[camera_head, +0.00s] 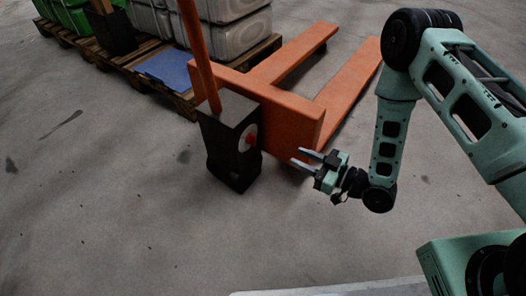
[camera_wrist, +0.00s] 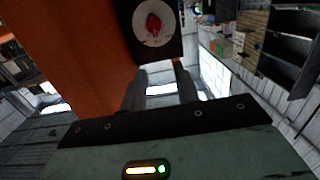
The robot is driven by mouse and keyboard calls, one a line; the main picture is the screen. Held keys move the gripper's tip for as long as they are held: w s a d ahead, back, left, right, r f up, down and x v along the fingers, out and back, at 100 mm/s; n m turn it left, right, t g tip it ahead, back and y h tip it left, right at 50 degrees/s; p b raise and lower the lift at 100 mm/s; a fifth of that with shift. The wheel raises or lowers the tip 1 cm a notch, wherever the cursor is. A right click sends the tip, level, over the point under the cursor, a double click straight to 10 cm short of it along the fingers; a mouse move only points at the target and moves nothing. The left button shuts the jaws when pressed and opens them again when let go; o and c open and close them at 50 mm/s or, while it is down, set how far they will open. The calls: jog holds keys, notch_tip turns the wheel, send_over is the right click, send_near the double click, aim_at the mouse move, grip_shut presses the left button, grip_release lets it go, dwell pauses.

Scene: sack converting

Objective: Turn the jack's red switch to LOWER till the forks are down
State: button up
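The orange pallet jack (camera_head: 290,118) stands with its two forks pointing away to the upper right. The height of the forks above the floor is hard to tell. Its red switch (camera_head: 252,139) sits on a round white dial on the side of the black housing (camera_head: 232,112). The wrist view shows the red switch (camera_wrist: 154,26) upright in that picture, beyond the fingertips; marks on the dial are unreadable. My gripper (camera_head: 298,156) is open and empty, to the right of the switch and apart from it. Its two spread fingers show in the wrist view (camera_wrist: 160,68).
The jack's orange handle (camera_head: 193,45) rises from the housing. Behind it a wooden pallet (camera_head: 183,99) carries grey containers (camera_head: 236,36), a blue sheet (camera_head: 168,70) and a black bin (camera_head: 112,32). The concrete floor (camera_head: 110,200) in front and left is clear.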

aim_at(255, 138)
jog(key=shift+t, duration=0.3)
jog(key=b+x, duration=0.2)
jog(key=x, duration=0.3)
jog(key=f+b+x, duration=0.1)
jog(key=b+x, duration=0.2)
jog(key=x, duration=0.1)
jog(key=f+b+x, duration=0.1)
jog(key=b+x, duration=0.2)
jog(key=x, duration=0.2)
jog(key=shift+w+a, duration=0.2)
jog(key=shift+w, duration=0.1)
jog(key=shift+w+a+r, duration=0.1)
jog(key=shift+w+a, duration=0.25)
jog(key=shift+a, duration=0.1)
grip_shut()
